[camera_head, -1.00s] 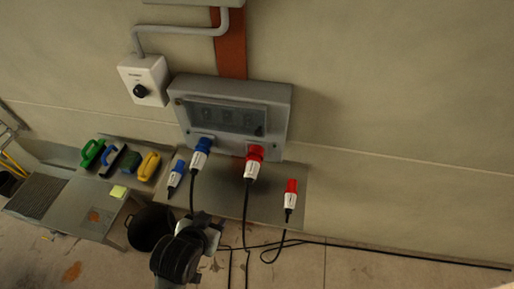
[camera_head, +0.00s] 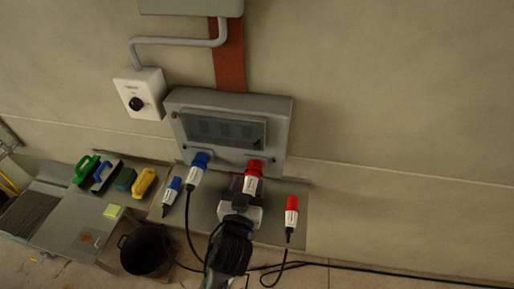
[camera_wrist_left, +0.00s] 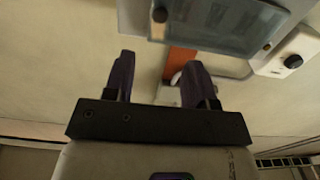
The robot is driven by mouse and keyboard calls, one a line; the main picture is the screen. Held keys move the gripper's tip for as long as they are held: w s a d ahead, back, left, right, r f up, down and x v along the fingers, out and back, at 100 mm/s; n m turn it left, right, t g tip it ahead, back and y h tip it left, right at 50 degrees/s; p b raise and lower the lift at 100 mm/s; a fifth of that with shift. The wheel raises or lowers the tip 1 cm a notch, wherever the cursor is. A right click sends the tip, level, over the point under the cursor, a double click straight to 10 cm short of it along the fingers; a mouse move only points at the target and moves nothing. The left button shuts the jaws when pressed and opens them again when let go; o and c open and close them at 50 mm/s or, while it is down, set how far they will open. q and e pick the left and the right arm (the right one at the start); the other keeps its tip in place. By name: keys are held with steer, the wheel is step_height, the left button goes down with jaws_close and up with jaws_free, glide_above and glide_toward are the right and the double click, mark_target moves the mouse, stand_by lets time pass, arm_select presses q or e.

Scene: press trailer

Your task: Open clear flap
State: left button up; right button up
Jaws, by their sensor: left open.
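The clear flap (camera_head: 225,131) is shut, lying flat over the front window of the grey socket box (camera_head: 280,112) on the wall. In the left wrist view the flap (camera_wrist_left: 222,20) shows at the top, partly cut off. My left gripper (camera_head: 245,187) is open, just below the box and in front of the red plug (camera_head: 254,169), partly covering it. In the left wrist view its two purple fingers (camera_wrist_left: 158,75) are apart with nothing between them, and the flap is apart from them. My right gripper is not in view.
A blue plug (camera_head: 198,170) hangs from the box's left socket, with cables trailing down. Loose blue (camera_head: 172,190) and red (camera_head: 291,212) connectors sit on either side. A switch box (camera_head: 140,93) is at upper left. A black bucket (camera_head: 146,252) stands below.

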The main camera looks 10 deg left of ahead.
mark_target(257, 148)
arm_select(q)
steer(key=w, duration=0.4)
steer(key=w+p, duration=0.1)
steer(key=w, duration=0.3)
steer(key=w+d, duration=0.1)
steer(key=w, duration=0.3)
steer(key=shift+w, duration=0.4)
steer(key=shift+a, duration=0.1)
jaws_close()
